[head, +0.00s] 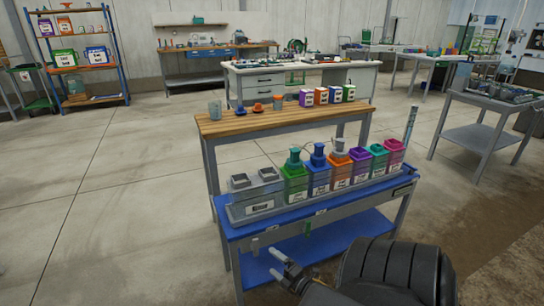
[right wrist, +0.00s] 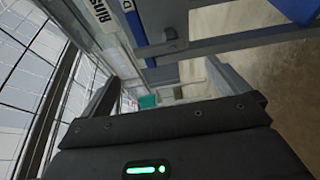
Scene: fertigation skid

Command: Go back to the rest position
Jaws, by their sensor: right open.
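My right gripper (head: 280,265) is open and empty, low in front of the blue-topped skid bench (head: 228,232). It is apart from the bench's front edge as far as I can tell. In the right wrist view its two dark fingers stand wide apart, with nothing between them (right wrist: 165,92). My left gripper is not in view. A row of green, blue, orange, purple, teal and pink containers (head: 318,180) stands on the bench beside a grey box (head: 257,203). The green, blue and orange ones carry fittings on top.
Behind stands a wooden-topped table (head: 240,122) with a grey cup (head: 215,109) and several small labelled boxes (head: 321,96). A shelf rack (head: 85,70) is at the back left, and a grey table (head: 480,105) at the right. The concrete floor at left (head: 100,200) is clear.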

